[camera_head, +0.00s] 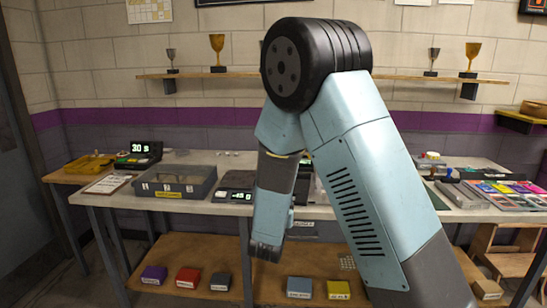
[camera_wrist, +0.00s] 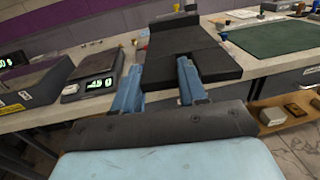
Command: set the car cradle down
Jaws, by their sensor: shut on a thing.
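In the wrist view my gripper (camera_wrist: 161,69) reaches over the bench top with its two pale blue fingers on either side of a dark block. I take this dark block to be the car cradle (camera_wrist: 160,77). The fingers are shut on it. Dark flat slabs show just beyond and to the right of the fingers, and I cannot tell where the cradle ends and they begin. I cannot tell whether the cradle's underside touches anything.
A scale with a lit display (camera_wrist: 92,82) stands left of my gripper. A lidded grey box (camera_head: 175,181) is farther left. A green mat (camera_wrist: 268,40) lies to the right. The bench's front edge is close, with a wooden lower shelf (camera_head: 200,250) carrying small boxes below.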

